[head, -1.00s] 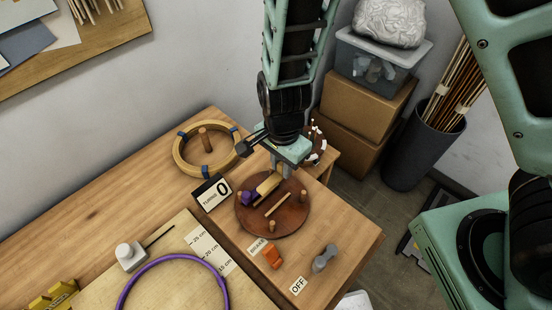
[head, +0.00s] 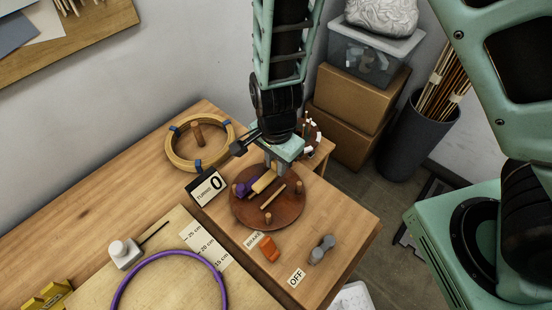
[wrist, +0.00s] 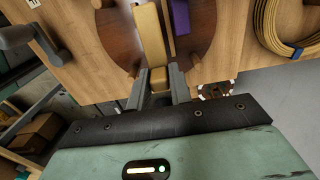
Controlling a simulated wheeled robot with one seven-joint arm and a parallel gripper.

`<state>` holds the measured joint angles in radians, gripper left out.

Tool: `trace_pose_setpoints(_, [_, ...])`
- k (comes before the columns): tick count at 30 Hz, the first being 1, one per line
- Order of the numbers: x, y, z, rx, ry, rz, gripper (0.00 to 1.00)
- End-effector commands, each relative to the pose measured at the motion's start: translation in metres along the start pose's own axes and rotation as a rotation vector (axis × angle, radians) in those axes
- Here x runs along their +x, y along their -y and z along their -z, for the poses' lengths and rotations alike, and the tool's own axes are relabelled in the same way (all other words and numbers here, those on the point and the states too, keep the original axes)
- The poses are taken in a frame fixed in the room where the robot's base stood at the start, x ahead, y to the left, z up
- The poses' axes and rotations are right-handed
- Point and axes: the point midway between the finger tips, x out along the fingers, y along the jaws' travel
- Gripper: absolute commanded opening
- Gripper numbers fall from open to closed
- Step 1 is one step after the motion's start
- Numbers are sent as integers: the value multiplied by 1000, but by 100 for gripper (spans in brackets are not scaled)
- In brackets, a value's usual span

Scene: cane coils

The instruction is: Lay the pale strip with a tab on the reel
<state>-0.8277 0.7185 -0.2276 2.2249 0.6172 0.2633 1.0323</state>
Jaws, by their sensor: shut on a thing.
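The pale strip (head: 263,182) is a yellowish bar with a small block-like tab (wrist: 159,76) at its near end. My gripper (head: 274,166) is shut on it at the tab end; in the wrist view the two fingers stand either side of the tab. The reel (head: 285,212) is a round brown disc with upright wooden pegs. The strip lies over the reel's back part, beside a purple piece (head: 243,188). I cannot tell whether the strip touches the disc. The strip also shows in the wrist view (wrist: 149,35), pointing away across the disc.
A cane coil (head: 178,155) lies behind left around a peg. A turns card (head: 208,188) reading 0 stands close left of the reel. A purple ring (head: 180,255) lies front left.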

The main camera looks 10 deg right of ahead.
Motion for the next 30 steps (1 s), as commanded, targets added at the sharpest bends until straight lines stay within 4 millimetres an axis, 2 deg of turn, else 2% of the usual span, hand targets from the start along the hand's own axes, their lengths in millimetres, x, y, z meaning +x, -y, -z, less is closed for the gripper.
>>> trace_pose_setpoints(1, [7,0,0,0,0,0,0])
trace_pose_setpoints(18, [50,0,0,0,0,0,0])
trace_pose_setpoints(30, [61,1,1,1,0,2,0])
